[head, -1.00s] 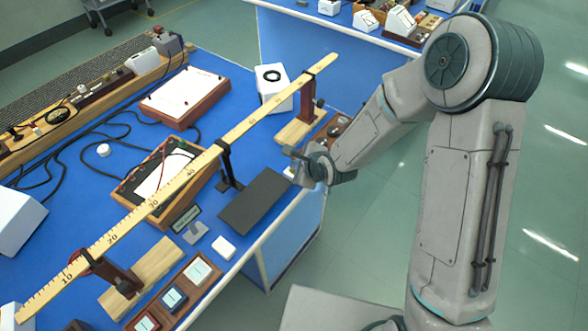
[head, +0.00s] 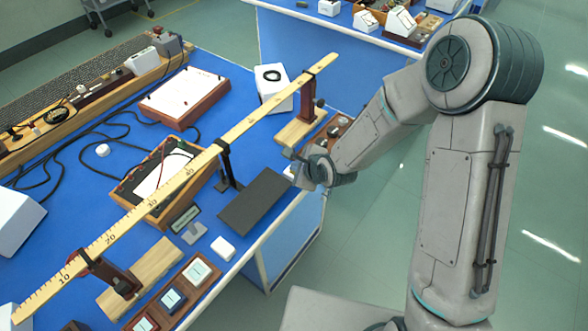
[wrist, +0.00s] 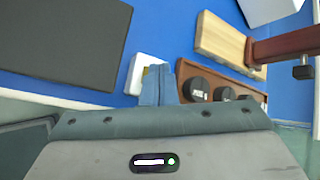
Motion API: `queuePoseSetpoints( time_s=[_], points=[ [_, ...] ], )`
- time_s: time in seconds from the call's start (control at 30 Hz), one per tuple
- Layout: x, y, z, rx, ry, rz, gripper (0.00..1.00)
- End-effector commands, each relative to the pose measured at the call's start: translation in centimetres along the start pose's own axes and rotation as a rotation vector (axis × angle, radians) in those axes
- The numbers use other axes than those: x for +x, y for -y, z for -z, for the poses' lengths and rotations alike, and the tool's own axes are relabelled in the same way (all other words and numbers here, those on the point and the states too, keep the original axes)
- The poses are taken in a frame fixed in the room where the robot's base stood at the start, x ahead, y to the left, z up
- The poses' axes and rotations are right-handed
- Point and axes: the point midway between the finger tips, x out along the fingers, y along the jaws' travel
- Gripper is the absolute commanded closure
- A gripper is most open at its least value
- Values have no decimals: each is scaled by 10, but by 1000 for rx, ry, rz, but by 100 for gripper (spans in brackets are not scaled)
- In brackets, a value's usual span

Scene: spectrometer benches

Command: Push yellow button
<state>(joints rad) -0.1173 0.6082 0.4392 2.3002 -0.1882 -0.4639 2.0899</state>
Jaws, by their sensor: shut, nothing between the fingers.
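A small white box (wrist: 137,76) lies on the blue bench top, just left of my gripper's fingertips (wrist: 160,71) in the wrist view. A sliver of yellow (wrist: 146,71) shows on it beside the fingers, probably the yellow button, mostly hidden behind them. My gripper is shut and empty. Whether the fingertips touch the button cannot be told. In the head view my gripper (head: 292,157) is low over the bench's right edge, and the button is not visible there.
A dark flat pad (head: 254,202) lies left of my gripper. A wooden block (head: 300,130) with a red-brown post bears the long ruler (head: 187,186). A wooden holder with dark round knobs (wrist: 226,95) is close on the right in the wrist view.

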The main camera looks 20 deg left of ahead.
Motion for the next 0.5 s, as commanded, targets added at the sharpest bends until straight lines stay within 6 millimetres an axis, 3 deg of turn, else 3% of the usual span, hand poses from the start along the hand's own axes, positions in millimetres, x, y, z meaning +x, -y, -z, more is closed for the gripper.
queuePoseSetpoints(
  time_s=[0.5],
  points=[
    [-13,9,-9,1,-1,-1,100]
  ],
)
